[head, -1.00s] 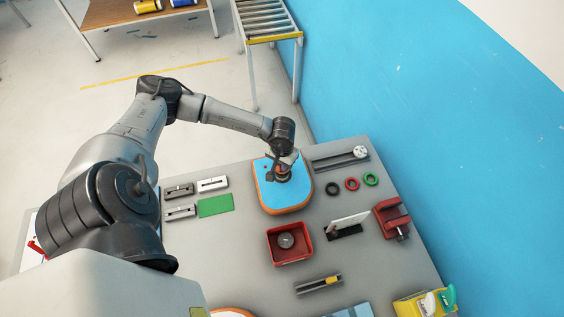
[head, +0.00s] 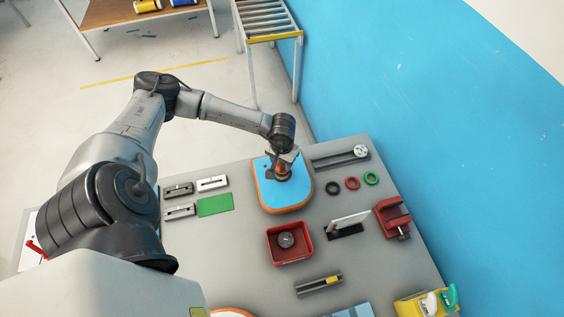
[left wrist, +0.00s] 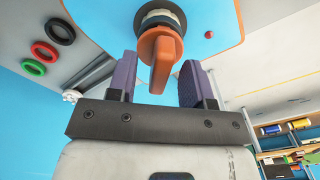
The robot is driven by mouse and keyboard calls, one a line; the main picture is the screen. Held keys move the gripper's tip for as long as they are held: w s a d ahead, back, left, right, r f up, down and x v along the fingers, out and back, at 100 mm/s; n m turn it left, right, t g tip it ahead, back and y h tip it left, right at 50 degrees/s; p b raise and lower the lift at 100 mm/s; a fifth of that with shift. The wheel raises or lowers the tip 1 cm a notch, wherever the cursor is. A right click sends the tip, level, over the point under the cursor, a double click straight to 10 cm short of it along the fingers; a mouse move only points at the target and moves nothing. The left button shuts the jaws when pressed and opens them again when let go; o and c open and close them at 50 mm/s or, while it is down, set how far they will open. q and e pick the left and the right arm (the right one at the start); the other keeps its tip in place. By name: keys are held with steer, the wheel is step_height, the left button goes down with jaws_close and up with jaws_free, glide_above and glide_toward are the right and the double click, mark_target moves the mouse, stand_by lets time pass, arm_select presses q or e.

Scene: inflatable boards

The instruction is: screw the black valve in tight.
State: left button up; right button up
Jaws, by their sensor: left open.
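The blue board with an orange rim (head: 274,195) lies on the grey table; it also shows in the left wrist view (left wrist: 205,12). A black and grey round collar (left wrist: 158,15), likely the black valve, sits at the board's face. An orange part with a flat grip (left wrist: 160,55) is on it, in line with the collar. My left gripper (head: 283,163) is over the board. In the left wrist view its two purple fingers (left wrist: 158,72) stand open on either side of the orange grip, with gaps visible. My right gripper is not in view.
A red tray (head: 272,250) holding a round grey part stands in front of the board. Black, red and green rings (head: 352,184) lie to the right, near a red clamp-like block (head: 391,217). A green plate (head: 215,205) and small grey fixtures lie left. A blue wall (head: 440,110) borders the right.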

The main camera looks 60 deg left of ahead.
arm_select(q)
step_height(320, 180, up, 12)
steer(key=b, duration=0.1)
steer(key=shift+r, duration=0.25)
